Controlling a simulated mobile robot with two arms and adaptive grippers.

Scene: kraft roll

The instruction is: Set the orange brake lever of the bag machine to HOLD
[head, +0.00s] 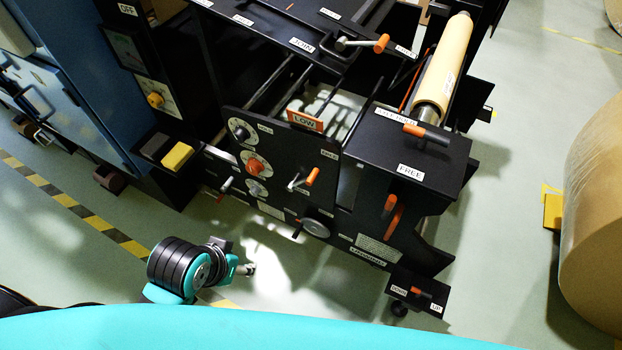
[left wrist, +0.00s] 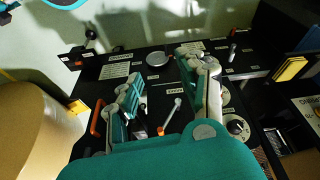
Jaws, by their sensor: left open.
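The black bag machine (head: 345,225) fills the middle of the head view. On its right-hand top plate is a lever with an orange grip (head: 413,130), lying roughly level and pointing left. A FREE label (head: 410,171) is on the near side of it; the small label just behind it is not clearly readable. This lever cannot be made out in the left wrist view. My left gripper (head: 250,268) is low in front of the machine, well apart from the lever. In the left wrist view its two fingers (left wrist: 160,66) are spread and empty, facing the front panel.
An orange-tipped crank (head: 312,176) and dials (head: 257,166) are on the panel. A brown paper roll (head: 443,75) lies behind the top plate. A big roll (head: 598,220) stands at right. Floor in front is clear.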

